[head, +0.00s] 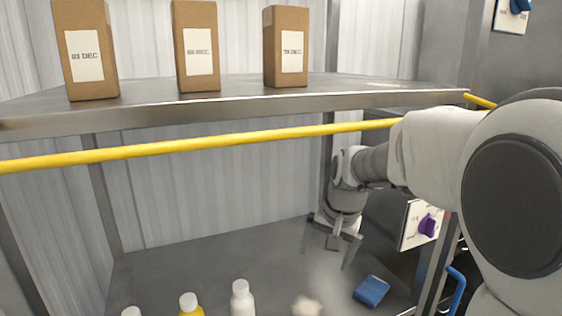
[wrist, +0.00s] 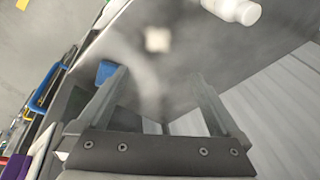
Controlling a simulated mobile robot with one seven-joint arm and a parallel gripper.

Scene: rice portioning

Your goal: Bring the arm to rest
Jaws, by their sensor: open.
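My gripper (head: 328,252) hangs above the grey worktop (head: 220,265), under the shelf and near the right side in the head view. Its two fingers point down and stand apart, with nothing between them. In the wrist view both fingers of my gripper (wrist: 158,85) also show apart and empty. My arm reaches in from the right of the head view, beside a yellow rail (head: 200,145).
The shelf (head: 230,97) above holds three brown date-labelled packages (head: 197,50). A blue block (head: 371,291) lies right of the gripper. A white bottle (head: 241,298), a yellow bottle (head: 190,304) and a pale lump (head: 307,306) are in front. Haze blurs the worktop. A purple knob (head: 428,224) is at right.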

